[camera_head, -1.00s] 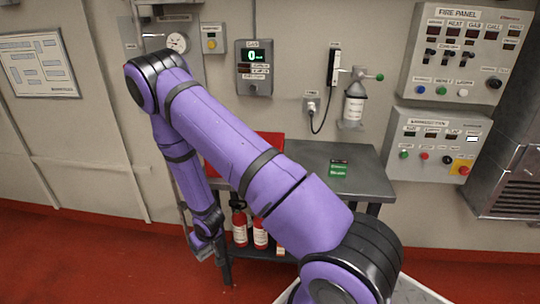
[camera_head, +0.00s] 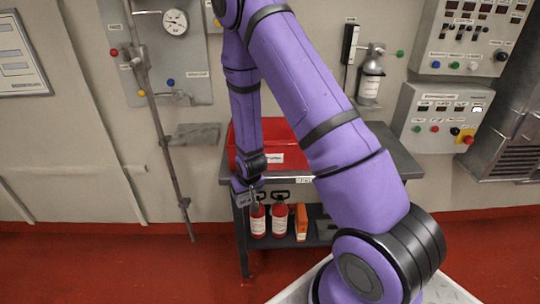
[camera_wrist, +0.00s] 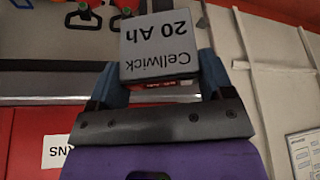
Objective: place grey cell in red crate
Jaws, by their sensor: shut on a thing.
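The grey cell (camera_wrist: 160,45), marked "Cellwick 20 Ah", is between the blue fingers of my gripper (camera_wrist: 160,78) in the wrist view; its lettering appears upside down. My gripper is shut on it. In the head view my gripper (camera_head: 248,199) hangs low at the table's front edge, and the cell is too small to make out clearly there. The red crate (camera_head: 281,138) stands on the grey table, behind and above my gripper, partly hidden by my arm. Its red wall with a white label also shows at lower left in the wrist view (camera_wrist: 22,140).
The grey table (camera_head: 405,160) has a lower shelf with red extinguishers (camera_head: 279,219) and an orange box (camera_head: 301,222). A pipe (camera_head: 160,130) and a small wall ledge (camera_head: 193,134) are left of the table. Control panels (camera_head: 440,120) hang at right. My arm hides much of the tabletop.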

